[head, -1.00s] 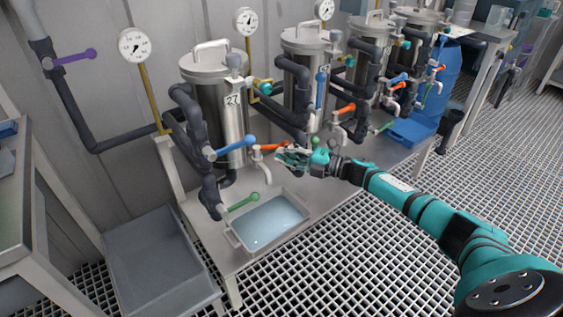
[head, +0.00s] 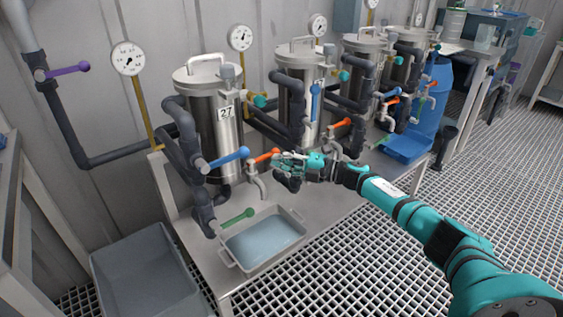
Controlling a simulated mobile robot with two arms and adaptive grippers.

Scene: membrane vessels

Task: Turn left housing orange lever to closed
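The left housing (head: 226,140) is a steel cylinder marked 27 with a handled lid. Its orange lever (head: 265,156) sits on a tap low at its right side and points right and slightly up. My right gripper (head: 276,161) comes in from the right, with its fingertips just below and beside the lever's free end. Whether they touch it cannot be told. The finger gap is too small to read. My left gripper is out of view.
A blue lever (head: 230,157) and a green lever (head: 237,217) are on the left housing's pipes. A tray of liquid (head: 228,251) stands below the tap. More housings with orange levers (head: 341,123) stand to the right. A grey bin (head: 142,272) is at lower left.

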